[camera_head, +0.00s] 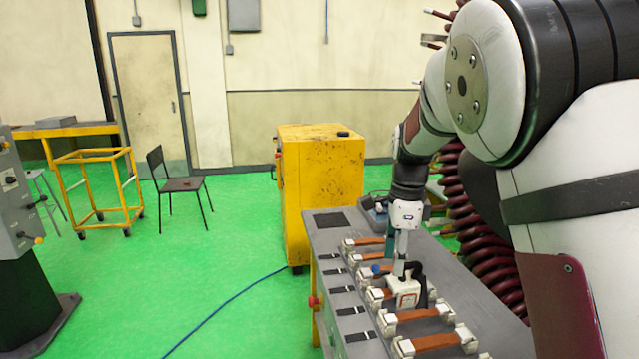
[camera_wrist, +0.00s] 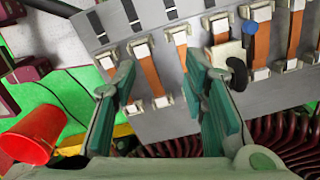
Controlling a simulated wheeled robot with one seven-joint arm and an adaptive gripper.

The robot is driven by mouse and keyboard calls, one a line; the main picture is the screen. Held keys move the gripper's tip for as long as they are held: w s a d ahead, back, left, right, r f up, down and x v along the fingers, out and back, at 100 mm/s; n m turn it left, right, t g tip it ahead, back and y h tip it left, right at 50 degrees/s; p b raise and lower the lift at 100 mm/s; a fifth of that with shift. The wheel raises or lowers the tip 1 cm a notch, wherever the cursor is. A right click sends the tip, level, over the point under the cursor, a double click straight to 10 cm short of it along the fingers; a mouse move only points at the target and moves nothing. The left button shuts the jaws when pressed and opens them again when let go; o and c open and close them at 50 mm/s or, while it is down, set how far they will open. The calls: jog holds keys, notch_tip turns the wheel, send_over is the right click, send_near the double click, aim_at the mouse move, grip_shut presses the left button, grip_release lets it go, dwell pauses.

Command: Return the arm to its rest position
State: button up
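My gripper (camera_head: 402,255) hangs fingers-down over the grey workbench in the head view, at the end of my outstretched arm. In the wrist view, its two green-padded fingers (camera_wrist: 160,75) stand wide apart, with nothing held between them. Past the fingers lie copper-brown strips (camera_wrist: 228,60) seated in pale end holders. A pale block (camera_head: 404,291) with a red mark and a black handle lies below the gripper in the head view. It also shows right of the fingers in the wrist view (camera_wrist: 229,52). Whether the fingers touch anything is unclear in the head view.
The workbench (camera_head: 335,236) carries several strip fixtures (camera_head: 428,313) and a blue knob (camera_head: 376,269). A yellow cabinet (camera_head: 325,180) stands behind it. A red cylindrical part (camera_wrist: 32,132) is at the wrist view's left. Green floor is open to the left, with a blue cable across it.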

jog(key=s+d+r+n+t+y, duration=0.1)
jog(key=s+r+n, duration=0.4)
jog(key=s, duration=0.3)
jog(key=s+d+r+n+t, duration=0.1)
jog(key=s+r+n+t, duration=0.1)
jog(key=s+r+n, duration=0.55)
jog(key=s+d+f+n+t+h, duration=0.1)
jog(key=s+n, duration=0.6)
jog(key=s, duration=0.8)
notch_tip(320, 180, down, 2)
jog(key=shift+s+f+t, duration=0.1)
jog(key=shift+s+t, duration=0.25)
jog(key=shift+t, duration=0.25)
